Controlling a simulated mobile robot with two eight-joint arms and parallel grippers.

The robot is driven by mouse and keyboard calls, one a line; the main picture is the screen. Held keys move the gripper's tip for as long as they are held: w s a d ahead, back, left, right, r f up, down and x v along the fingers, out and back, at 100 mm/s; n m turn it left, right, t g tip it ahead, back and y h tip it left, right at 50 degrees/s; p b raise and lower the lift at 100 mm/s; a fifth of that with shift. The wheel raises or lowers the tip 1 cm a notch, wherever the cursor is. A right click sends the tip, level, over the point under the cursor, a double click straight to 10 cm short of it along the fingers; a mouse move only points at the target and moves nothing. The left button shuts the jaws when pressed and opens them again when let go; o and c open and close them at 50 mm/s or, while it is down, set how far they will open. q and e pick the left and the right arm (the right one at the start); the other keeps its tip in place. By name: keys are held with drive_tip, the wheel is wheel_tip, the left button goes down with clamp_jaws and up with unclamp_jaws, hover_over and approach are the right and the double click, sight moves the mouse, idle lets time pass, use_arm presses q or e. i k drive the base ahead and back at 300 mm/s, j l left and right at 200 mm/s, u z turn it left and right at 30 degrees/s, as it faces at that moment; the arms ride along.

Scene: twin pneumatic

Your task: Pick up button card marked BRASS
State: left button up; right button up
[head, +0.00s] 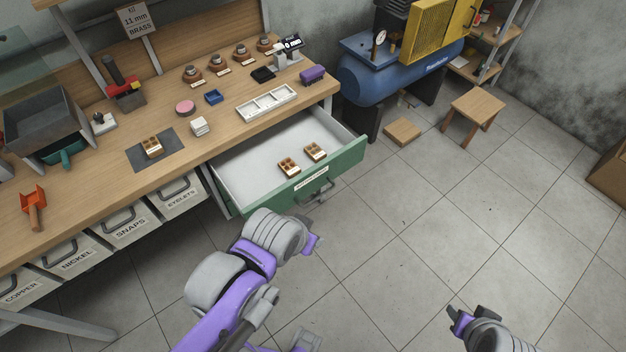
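Two small brown cards with pale labels lie in the open drawer, a left card (289,167) and a right card (315,151). A similar card (151,147) lies on a dark mat (172,152) on the bench. Their markings are too small to read, so I cannot tell which is BRASS. My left arm reaches up in front of the drawer; its gripper (311,243) is mostly hidden by the wrist, and its fingers cannot be made out. My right gripper (467,315) is over the floor at the lower right, its dark fingertips apart and empty, away from the cards.
The green-fronted drawer (347,164) is pulled out from the bench (107,172). A sign (138,20) reads 11 mm BRASS. A white sectioned tray (267,103) sits on the bench.

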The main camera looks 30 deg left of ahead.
sight(151, 146)
drive_tip(key=u, duration=2.3)
drive_tip(key=i+j+u, duration=0.2)
drive_tip(key=i+j, duration=0.15)
drive_tip(key=j, duration=0.15)
drive_tip(key=i+j+u, duration=0.2)
drive_tip(key=i+j, duration=0.15)
drive_tip(key=j, duration=0.1)
